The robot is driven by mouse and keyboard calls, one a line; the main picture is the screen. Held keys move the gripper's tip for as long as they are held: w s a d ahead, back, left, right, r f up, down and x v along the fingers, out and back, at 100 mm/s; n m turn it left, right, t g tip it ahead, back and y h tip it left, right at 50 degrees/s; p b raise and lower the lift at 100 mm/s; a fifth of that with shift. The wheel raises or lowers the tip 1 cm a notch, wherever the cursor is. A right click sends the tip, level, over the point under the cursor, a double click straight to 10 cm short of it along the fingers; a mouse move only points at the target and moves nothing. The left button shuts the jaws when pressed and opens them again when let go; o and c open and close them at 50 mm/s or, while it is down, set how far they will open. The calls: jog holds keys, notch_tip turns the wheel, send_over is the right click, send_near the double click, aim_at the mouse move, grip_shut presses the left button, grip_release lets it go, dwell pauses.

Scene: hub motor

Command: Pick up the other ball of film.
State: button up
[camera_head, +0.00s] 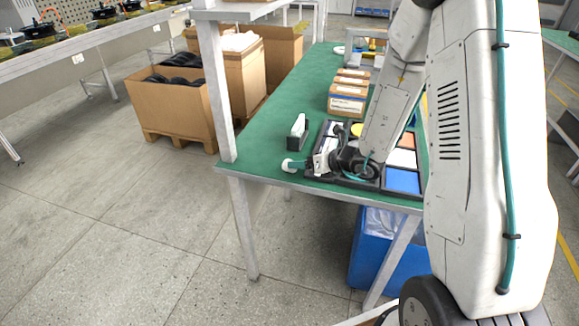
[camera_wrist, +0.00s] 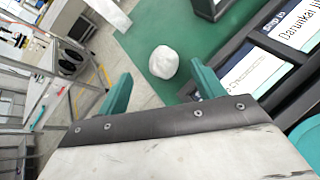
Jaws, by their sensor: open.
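A white crumpled ball of film (camera_wrist: 163,62) lies on the green table top in the wrist view, close to the table's edge. It also shows in the head view (camera_head: 288,165), at the near left corner of the green table. My gripper (camera_wrist: 160,86) is open, with its two teal fingers spread apart. The ball lies just beyond the fingertips and roughly between them, and I see no contact. In the head view my gripper (camera_head: 301,164) is low over the table, just right of the ball. No second ball is in sight.
A black tray with compartments (camera_wrist: 258,40) is right of my gripper, holding labelled cards. Cardboard boxes (camera_head: 348,100) stand farther back on the table. A blue bin with a clear liner (camera_head: 372,255) is below the table's front edge.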

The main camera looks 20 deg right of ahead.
jog(key=x, duration=0.5)
jog(key=shift+w+d+f, duration=0.1)
jog(key=shift+d, duration=0.1)
jog(key=c, duration=1.1)
